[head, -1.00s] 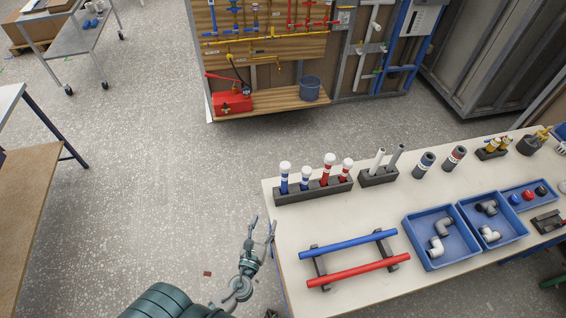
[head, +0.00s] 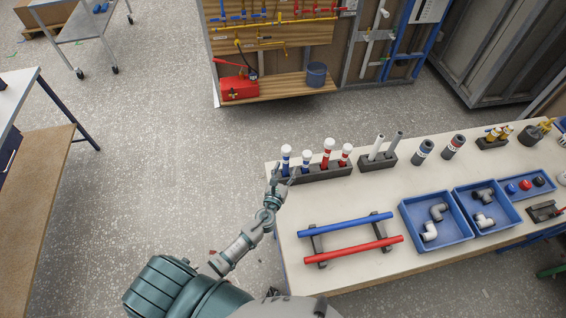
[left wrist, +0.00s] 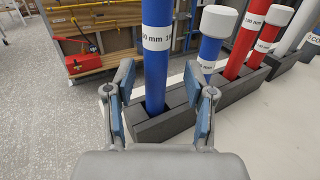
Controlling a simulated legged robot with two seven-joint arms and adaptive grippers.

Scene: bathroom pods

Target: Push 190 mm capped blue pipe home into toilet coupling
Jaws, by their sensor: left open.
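The tall blue pipe with a white cap (head: 286,157) stands upright at the left end of a dark rack (head: 325,172) on the table. In the left wrist view this blue pipe (left wrist: 156,75) has a white label partly reading "0 mm", and its top is out of frame. My left gripper (head: 282,178) is open at the rack's left end. In the left wrist view its fingers (left wrist: 160,105) are apart on either side of the pipe, with gaps visible. A shorter capped blue pipe (left wrist: 213,45) stands behind to the right. I cannot make out a toilet coupling. My right gripper is not in view.
Capped red pipes (head: 327,153) share the rack. A second rack (head: 378,163) holds white and grey pipes. Loose blue (head: 345,225) and red (head: 350,250) pipes lie on supports at the front. Blue trays (head: 437,220) hold fittings. Open floor lies left of the table.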

